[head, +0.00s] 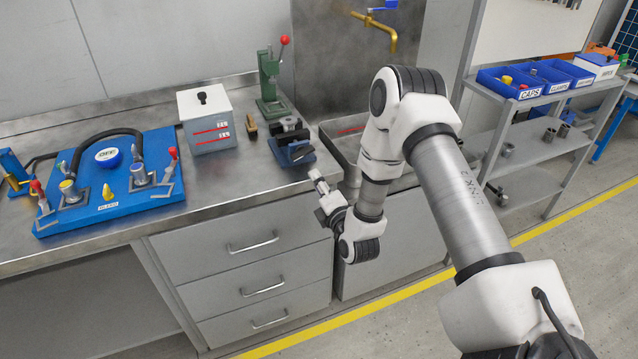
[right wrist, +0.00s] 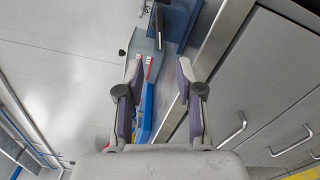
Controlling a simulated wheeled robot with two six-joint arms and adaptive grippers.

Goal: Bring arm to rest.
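My right arm (head: 455,190) comes in from the lower right, bends at a high elbow and hangs down at the front of the workbench. My right gripper (head: 317,183) is just in front of the bench's front edge, near the blue vise. In the right wrist view my right gripper (right wrist: 159,76) has its two fingers spread apart with nothing held between them. My left arm and left gripper are not in view.
The steel workbench (head: 240,180) carries a blue pump panel (head: 115,205), a white lidded box (head: 208,120), a green press (head: 268,85) and a blue vise (head: 296,152). A sink (head: 345,135) lies behind my arm. Blue bins (head: 510,82) stand on a shelf at right.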

